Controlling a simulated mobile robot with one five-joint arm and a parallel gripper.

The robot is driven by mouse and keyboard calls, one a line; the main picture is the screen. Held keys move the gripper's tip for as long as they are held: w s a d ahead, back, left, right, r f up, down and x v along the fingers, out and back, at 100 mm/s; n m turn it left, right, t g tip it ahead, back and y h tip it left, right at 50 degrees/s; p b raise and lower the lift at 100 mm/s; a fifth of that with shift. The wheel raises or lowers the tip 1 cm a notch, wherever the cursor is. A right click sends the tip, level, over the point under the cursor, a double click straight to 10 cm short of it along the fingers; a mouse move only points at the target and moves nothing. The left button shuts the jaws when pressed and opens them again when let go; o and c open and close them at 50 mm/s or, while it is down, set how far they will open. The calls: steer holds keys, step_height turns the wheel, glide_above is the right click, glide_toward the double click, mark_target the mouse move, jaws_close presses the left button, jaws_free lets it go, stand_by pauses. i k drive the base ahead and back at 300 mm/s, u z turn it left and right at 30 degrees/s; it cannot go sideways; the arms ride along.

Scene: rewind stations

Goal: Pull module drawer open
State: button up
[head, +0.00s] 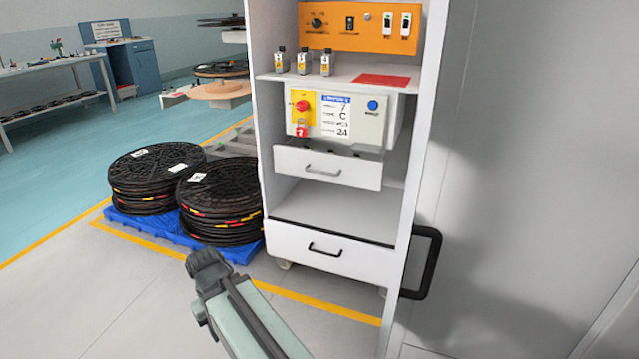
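A white cabinet (427,120) stands right of centre. Below its control box (375,130) is a white upper drawer (355,175) with a thin grey handle (322,172). It seems to stand out a little; I cannot tell how far. A white lower drawer (365,262) at the cabinet's bottom looks shut and has a black handle (325,250). The picture does not show which one is the module drawer. My arm comes up from the bottom edge, in front of and left of the lower drawer. No fingertips show. Nothing touches either handle.
A large black handle (434,262) juts from the cabinet's right side by a grey wall panel (520,180). Black reels (222,200) sit on a blue pallet (160,228) to the left. Small bottles (303,63) stand on the upper shelf. The front floor is clear.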

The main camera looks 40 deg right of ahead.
mark_target(341, 168)
steer(key=z, duration=0.15)
steer(key=i, duration=0.9)
steer(key=u, duration=0.05)
